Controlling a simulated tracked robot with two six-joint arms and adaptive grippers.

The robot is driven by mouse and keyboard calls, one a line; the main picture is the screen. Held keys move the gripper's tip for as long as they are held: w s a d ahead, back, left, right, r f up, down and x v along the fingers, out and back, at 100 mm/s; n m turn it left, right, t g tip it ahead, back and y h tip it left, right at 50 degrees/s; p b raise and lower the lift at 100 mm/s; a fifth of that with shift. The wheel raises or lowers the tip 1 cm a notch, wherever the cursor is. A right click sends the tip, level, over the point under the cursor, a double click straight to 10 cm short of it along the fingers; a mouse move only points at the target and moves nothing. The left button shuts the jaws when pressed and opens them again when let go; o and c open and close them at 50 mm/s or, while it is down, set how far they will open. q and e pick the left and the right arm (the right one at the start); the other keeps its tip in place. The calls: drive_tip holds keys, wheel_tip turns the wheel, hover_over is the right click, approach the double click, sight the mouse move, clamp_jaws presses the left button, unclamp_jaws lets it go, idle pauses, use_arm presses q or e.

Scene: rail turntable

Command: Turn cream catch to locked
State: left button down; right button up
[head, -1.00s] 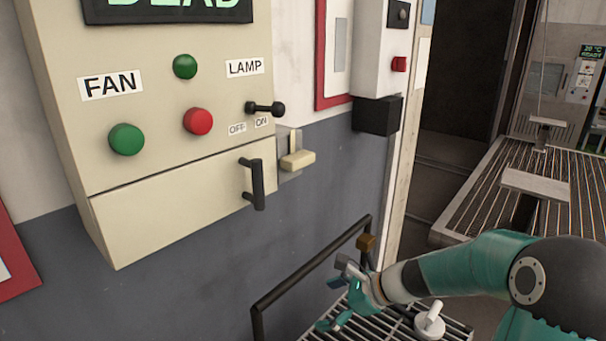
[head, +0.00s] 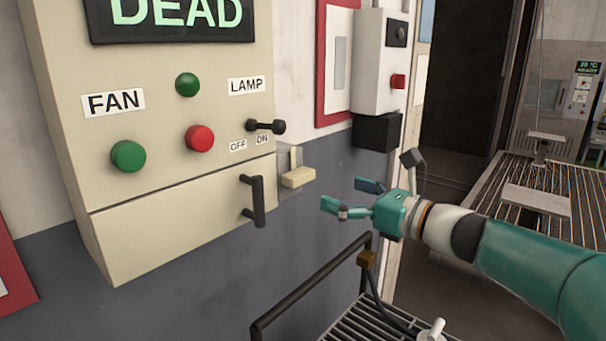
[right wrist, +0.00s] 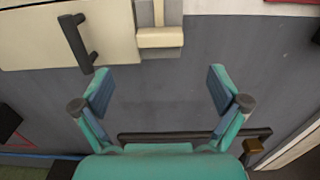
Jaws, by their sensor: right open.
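The cream catch (head: 298,177) is a small block on a grey plate at the right side of the cream cabinet. A short upright cream piece stands behind it. In the right wrist view the catch (right wrist: 160,38) is at the top, ahead of the fingers. My right gripper (head: 346,197) is open and empty, right of the catch and a little below it, apart from it. Its two spread fingers show in the right wrist view (right wrist: 162,92) with bare grey wall between them. My left gripper is not in view.
The cream cabinet (head: 180,225) has a black handle (head: 258,201) just left of the catch, and a black switch lever (head: 266,126) above. A black box (head: 377,132) juts from the wall at the upper right. A dark rail (head: 310,285) runs below my gripper.

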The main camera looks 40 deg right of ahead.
sight(305, 180)
drive_tip(key=w, duration=0.3)
drive_tip(key=w+p, duration=0.1)
drive_tip(key=w, duration=0.2)
drive_tip(key=w+p, duration=0.1)
drive_tip(key=w, duration=0.2)
drive_tip(key=shift+w+a, duration=0.4)
drive_tip(key=c, duration=1.2)
drive_tip(key=shift+o, duration=0.2)
drive_tip(key=shift+f, duration=0.1)
